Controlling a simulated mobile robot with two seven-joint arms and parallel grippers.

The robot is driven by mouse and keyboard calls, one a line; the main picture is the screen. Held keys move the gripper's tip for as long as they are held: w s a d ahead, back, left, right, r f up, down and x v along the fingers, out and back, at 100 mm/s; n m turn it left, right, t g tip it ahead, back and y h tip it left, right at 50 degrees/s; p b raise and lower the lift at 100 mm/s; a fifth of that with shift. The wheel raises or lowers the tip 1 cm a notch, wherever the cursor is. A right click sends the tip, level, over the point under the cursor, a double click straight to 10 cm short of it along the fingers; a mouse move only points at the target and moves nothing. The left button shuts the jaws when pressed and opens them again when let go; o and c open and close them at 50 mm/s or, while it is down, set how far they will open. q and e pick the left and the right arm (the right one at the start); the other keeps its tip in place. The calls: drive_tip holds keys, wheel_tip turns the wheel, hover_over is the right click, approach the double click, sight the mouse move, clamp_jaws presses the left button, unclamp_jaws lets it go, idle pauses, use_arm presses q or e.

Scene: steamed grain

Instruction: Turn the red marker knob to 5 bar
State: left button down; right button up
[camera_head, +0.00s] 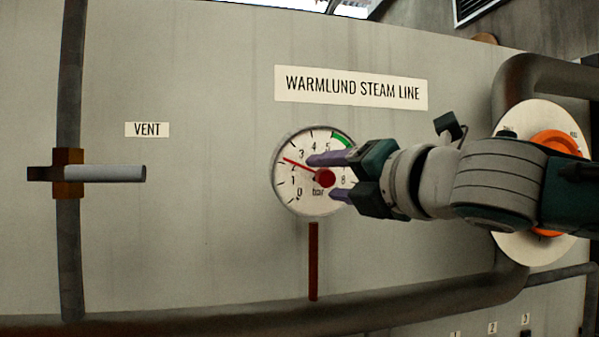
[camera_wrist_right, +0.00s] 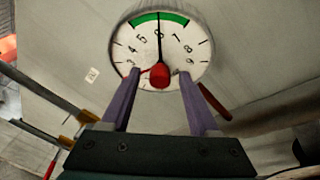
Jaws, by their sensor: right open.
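The round white pressure gauge (camera_head: 287,190) is on the grey wall panel; it also shows in the right wrist view (camera_wrist_right: 190,50). The red marker knob (camera_head: 326,178) is at its centre, also seen in the wrist view (camera_wrist_right: 160,76). A thin red pointer runs from it to between 2 and 3. In the wrist view a black needle stands near 6, under the green arc (camera_wrist_right: 158,17). My right gripper (camera_head: 321,177) is open, its purple fingers on either side of the knob; contact cannot be told. It hides the gauge's right part in the head view. My left gripper is out of view.
A vent valve with a pale lever (camera_head: 105,173) is on the left pipe. An orange handwheel (camera_head: 555,143) on a round plate is at the right, partly behind my arm. A dark pipe (camera_head: 400,303) runs below. The panel between vent and gauge is clear.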

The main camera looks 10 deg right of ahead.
drive_tip(key=shift+c, duration=0.3)
clamp_jaws()
idle(0.3)
